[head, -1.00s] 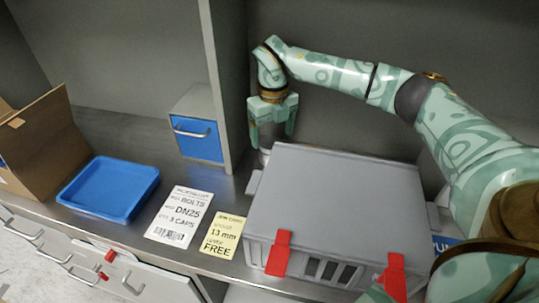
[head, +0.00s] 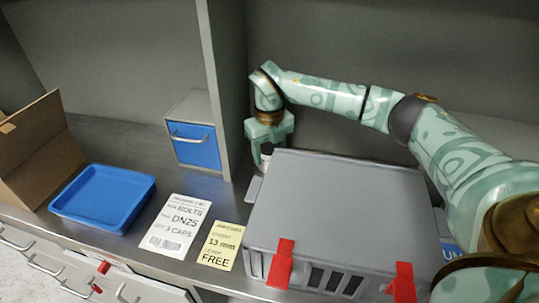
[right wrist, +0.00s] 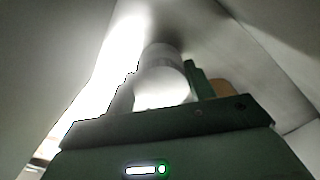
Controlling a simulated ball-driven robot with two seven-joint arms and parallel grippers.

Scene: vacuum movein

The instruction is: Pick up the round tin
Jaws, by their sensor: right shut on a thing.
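The round tin (head: 266,151) is a pale, metallic cylinder standing behind the back left corner of the grey crate. My right gripper (head: 269,157) points down over it, with its fingers on either side, shut on it. In the right wrist view the tin (right wrist: 162,82) shows as a bright, overexposed round shape between the fingers. Its lower part is hidden by the crate in the head view, and I cannot tell whether it touches the bench. My left gripper is not in view.
The large grey crate (head: 345,195) with red latches (head: 281,264) stands just in front of my right gripper. An upright divider (head: 222,90) is close on its left. Further left are a blue-fronted drawer box (head: 197,147), a blue tray (head: 103,197) and a cardboard box (head: 38,160).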

